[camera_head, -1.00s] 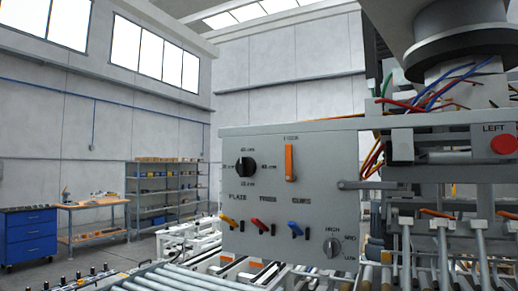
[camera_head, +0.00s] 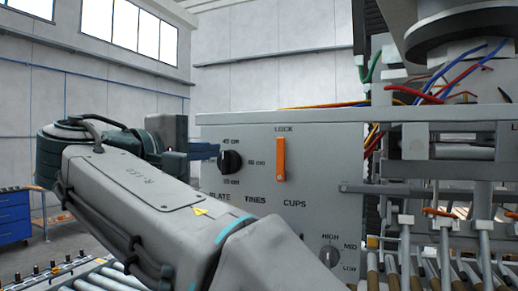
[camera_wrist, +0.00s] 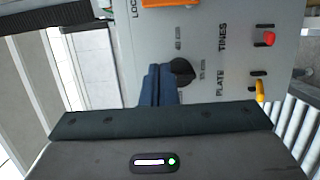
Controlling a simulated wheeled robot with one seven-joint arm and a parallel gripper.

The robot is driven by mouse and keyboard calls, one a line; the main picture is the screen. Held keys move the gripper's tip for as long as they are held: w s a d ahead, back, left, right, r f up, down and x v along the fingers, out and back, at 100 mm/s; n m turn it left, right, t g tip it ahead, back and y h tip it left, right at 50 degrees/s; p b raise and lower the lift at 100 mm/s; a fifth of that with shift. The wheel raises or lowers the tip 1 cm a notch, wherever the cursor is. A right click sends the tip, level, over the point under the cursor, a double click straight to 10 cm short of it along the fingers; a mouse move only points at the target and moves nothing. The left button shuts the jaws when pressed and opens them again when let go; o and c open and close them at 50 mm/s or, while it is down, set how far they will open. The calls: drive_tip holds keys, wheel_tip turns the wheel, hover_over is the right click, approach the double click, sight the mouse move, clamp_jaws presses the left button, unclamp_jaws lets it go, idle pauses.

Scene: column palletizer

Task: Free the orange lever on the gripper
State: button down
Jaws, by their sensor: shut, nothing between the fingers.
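The orange lever (camera_head: 281,160) stands upright under the word LOCK on the grey control panel (camera_head: 330,150). In the wrist view part of the orange lever (camera_wrist: 168,3) shows at the top edge. My gripper (camera_head: 217,151) is shut and empty, its blue fingers pointing at the black knob (camera_head: 231,161) left of the lever. In the wrist view the fingertips (camera_wrist: 160,70) lie beside the black knob (camera_wrist: 183,71); whether they touch it I cannot tell. My arm hides the panel's lower left.
A red lever (camera_wrist: 269,38) and a yellow lever (camera_wrist: 260,90) show in the wrist view. A grey HIGH/MID/LOW knob (camera_head: 329,256) sits at the panel's lower right. Rollers (camera_head: 90,275) lie below left. Loose wires (camera_head: 440,90) hang at the upper right.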

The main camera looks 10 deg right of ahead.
sight(281, 160)
drive_tip(key=p+x, duration=0.2)
drive_tip(key=x, duration=0.7)
drive_tip(key=shift+w+d, duration=0.1)
drive_tip(key=shift+d, duration=0.1)
drive_tip(key=d, duration=0.1)
drive_tip(key=s+d, duration=0.1)
drive_tip(key=shift+s+d, duration=0.15)
drive_tip(key=shift+d, duration=0.2)
drive_tip(key=shift+s+d, duration=0.25)
drive_tip(key=shift+d, duration=0.25)
drive_tip(key=shift+s, duration=0.1)
drive_tip(key=shift+d+f, duration=0.1)
